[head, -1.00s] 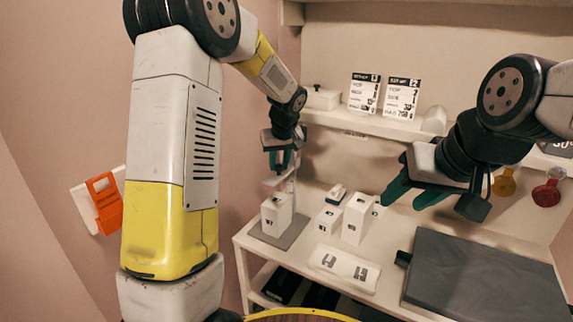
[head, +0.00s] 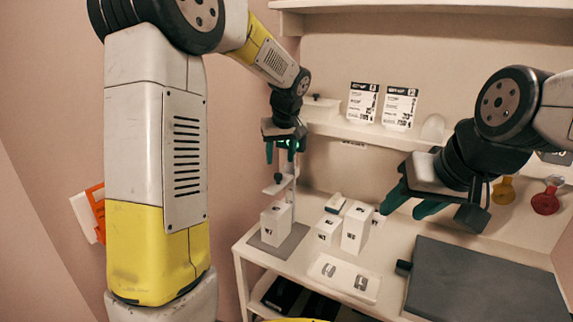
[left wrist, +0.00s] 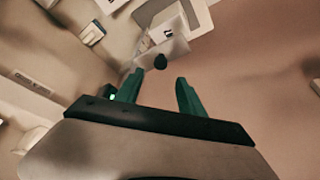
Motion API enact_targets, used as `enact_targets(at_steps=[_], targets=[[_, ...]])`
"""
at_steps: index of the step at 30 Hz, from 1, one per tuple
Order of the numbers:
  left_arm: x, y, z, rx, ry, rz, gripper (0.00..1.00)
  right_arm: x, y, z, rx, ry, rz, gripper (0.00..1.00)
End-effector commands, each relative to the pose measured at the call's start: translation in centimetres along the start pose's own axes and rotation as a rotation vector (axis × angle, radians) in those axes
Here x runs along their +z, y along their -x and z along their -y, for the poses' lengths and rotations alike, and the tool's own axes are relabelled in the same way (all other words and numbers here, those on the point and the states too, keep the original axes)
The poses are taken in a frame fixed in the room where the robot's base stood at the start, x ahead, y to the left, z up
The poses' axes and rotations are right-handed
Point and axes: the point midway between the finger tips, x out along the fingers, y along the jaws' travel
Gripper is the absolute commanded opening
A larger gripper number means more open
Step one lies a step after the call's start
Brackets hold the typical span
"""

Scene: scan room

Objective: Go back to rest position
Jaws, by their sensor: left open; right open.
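My left gripper (head: 282,152) is open and empty in the head view, above and behind a white box (head: 276,222) on a grey mat (head: 262,246). Its green fingers (left wrist: 157,95) show apart in the left wrist view, with a small dark knob (left wrist: 160,62) beyond them. My right gripper (head: 402,203) is open in the head view, above the table and to the right of the white boxes. I see nothing between its fingers.
The white table (head: 398,262) holds a tall white box (head: 356,228), smaller boxes, a white card (head: 343,278) and a large dark pad (head: 480,285). Shelves (head: 375,133) with label cards stand behind. An orange holder (head: 97,208) is on the left wall.

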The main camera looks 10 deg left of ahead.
Motion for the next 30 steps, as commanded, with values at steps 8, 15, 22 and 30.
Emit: enact_targets(at_steps=[8,15,22,30], targets=[[0.0,1.2,0.0,0.0,-0.001,0.0,0.46,0.0,0.0,0.0,0.0,0.0,0.0,0.46],[0.2,1.5,0.3,0.005,-0.004,0.0,0.46,0.0,0.0,0.0,0.0,0.0,0.0,0.46],[3.1,6.1,3.8,0.073,-0.061,0.004,0.46,0.0,0.0,0.0,0.0,0.0,0.0,0.46],[10.4,11.9,9.1,0.197,-0.182,-0.014,0.46,0.0,0.0,0.0,0.0,0.0,0.0,0.46]])
